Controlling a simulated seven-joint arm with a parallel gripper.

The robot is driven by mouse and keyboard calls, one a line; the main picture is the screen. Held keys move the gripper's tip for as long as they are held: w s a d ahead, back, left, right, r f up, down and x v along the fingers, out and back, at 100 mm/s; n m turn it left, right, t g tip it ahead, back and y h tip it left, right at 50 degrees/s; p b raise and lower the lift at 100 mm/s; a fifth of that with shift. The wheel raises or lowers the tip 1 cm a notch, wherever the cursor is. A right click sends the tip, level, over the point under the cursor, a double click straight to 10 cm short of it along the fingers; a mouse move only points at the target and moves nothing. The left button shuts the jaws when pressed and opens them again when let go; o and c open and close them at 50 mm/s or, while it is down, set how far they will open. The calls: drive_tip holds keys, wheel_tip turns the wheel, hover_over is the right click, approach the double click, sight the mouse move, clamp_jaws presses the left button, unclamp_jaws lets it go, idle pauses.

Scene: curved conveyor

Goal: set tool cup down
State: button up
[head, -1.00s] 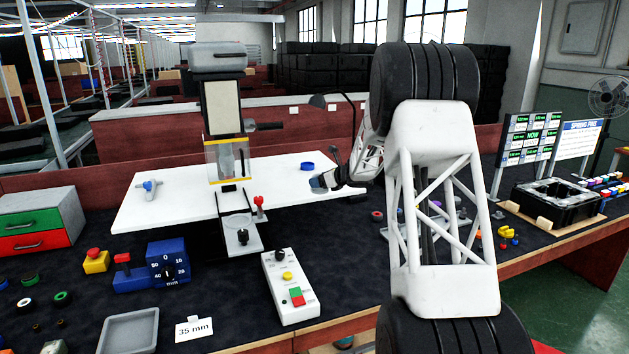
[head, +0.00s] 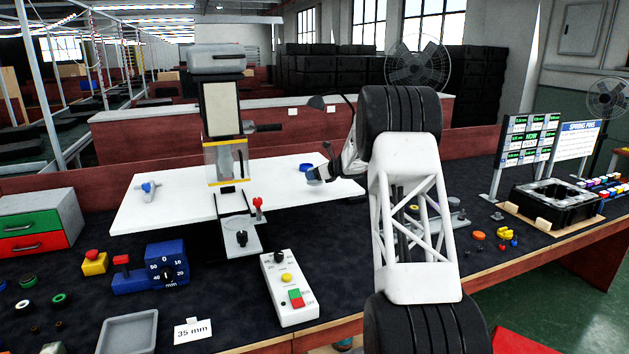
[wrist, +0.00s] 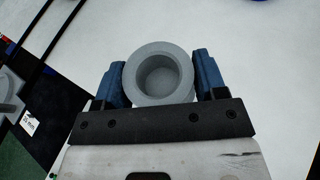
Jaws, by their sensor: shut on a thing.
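A grey round cup (wrist: 159,75) with a hollow middle sits between the blue fingers of my gripper (wrist: 160,80) in the wrist view. The fingers press on its left and right sides. In the head view my gripper (head: 315,175) is over the right part of the white table plate (head: 285,190), near a blue ring. The cup is too small there to make out clearly. Whether its underside touches the plate cannot be told.
A press machine (head: 222,120) stands to the left, with a blue-handled part (head: 148,188) farther left. A button box (head: 290,288) lies in front. The plate between press and gripper is clear.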

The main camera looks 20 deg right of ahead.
drive_tip(key=shift+w+d+f, duration=0.1)
drive_tip(key=shift+w+d, duration=0.1)
drive_tip(key=shift+w, duration=0.55)
drive_tip(key=shift+w+d, duration=0.15)
drive_tip(key=shift+w, duration=0.55)
drive_tip(key=shift+f, duration=1.75)
drive_tip(key=shift+f, duration=0.1)
drive_tip(key=o, duration=1.1)
drive_tip(key=shift+o, duration=0.2)
drive_tip(key=shift+v, duration=1.05)
drive_tip(key=v, duration=1)
